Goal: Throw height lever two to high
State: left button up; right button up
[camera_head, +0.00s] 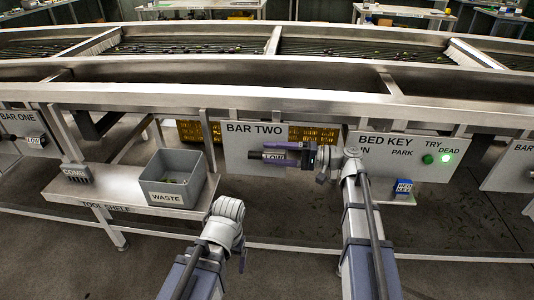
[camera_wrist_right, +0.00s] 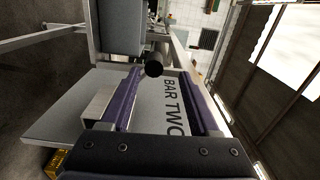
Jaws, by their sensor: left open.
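The BAR TWO panel (camera_head: 240,140) is a grey plate in the middle of the head view. Its lever ends in a black knob (camera_head: 254,155), beside a LOW label (camera_head: 274,158). My right gripper (camera_head: 266,154) is open in front of the panel, its purple fingers above and below the lever. In the right wrist view, the black knob (camera_wrist_right: 154,65) lies between the spread fingertips (camera_wrist_right: 160,73), apparently touching neither. The lettering BAR TWO (camera_wrist_right: 172,108) shows between the fingers. My left gripper (camera_head: 243,257) hangs low in front of the shelf, open and empty, largely hidden by its wrist.
A grey WASTE bin (camera_head: 176,181) stands on the tool shelf (camera_head: 115,190) to the left; it also shows in the wrist view (camera_wrist_right: 120,25). The BED KEY panel (camera_head: 405,155), with a lit green lamp, is just right of my right wrist. The machine's long metal rail (camera_head: 230,98) runs above.

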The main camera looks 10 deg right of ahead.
jog(key=shift+s+d, duration=0.15)
jog(key=shift+d, duration=0.45)
